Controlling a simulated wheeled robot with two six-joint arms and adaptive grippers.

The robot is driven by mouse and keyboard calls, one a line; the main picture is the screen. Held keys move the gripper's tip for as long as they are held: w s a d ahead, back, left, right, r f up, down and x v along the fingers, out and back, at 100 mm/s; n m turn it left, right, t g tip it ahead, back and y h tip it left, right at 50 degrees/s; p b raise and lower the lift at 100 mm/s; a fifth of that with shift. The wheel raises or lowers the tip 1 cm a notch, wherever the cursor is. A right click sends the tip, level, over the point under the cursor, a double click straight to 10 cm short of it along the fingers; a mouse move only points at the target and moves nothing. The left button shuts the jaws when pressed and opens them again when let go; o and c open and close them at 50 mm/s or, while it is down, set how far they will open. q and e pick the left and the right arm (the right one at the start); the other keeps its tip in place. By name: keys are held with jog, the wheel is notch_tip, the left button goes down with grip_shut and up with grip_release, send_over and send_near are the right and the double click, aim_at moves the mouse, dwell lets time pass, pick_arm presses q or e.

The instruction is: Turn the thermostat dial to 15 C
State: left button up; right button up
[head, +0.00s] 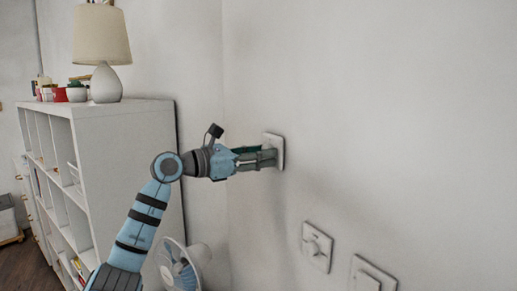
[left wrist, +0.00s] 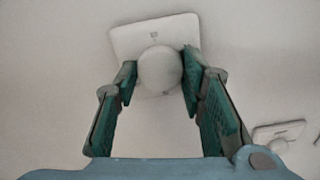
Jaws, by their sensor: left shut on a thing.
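The thermostat (head: 279,143) is a white square plate on the wall, partly hidden behind my left gripper in the head view. In the left wrist view its plate (left wrist: 124,41) looks tilted, with a small dark mark near the top edge. Its round white dial (left wrist: 159,69) stands out from the plate. My left gripper (head: 273,158) reaches the wall from the left, its green-padded fingers (left wrist: 158,78) on either side of the dial, shut on it. I cannot read any temperature or pointer on the dial. My right gripper is not in view.
A white wall plate with a round knob (head: 315,247) is lower right of the thermostat, and a switch plate (head: 371,276) is beyond it. A white shelf (head: 120,150) with a lamp (head: 103,50) stands left. A fan (head: 183,266) is below my arm.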

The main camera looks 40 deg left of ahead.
pick_arm(q)
jog(key=shift+r+n+p, duration=0.1)
jog(key=shift+n+p, duration=2.2)
jog(key=shift+n, duration=1.5)
jog(key=o, duration=1.2)
notch_tip(320, 180, up, 10)
jog(key=shift+d, duration=0.1)
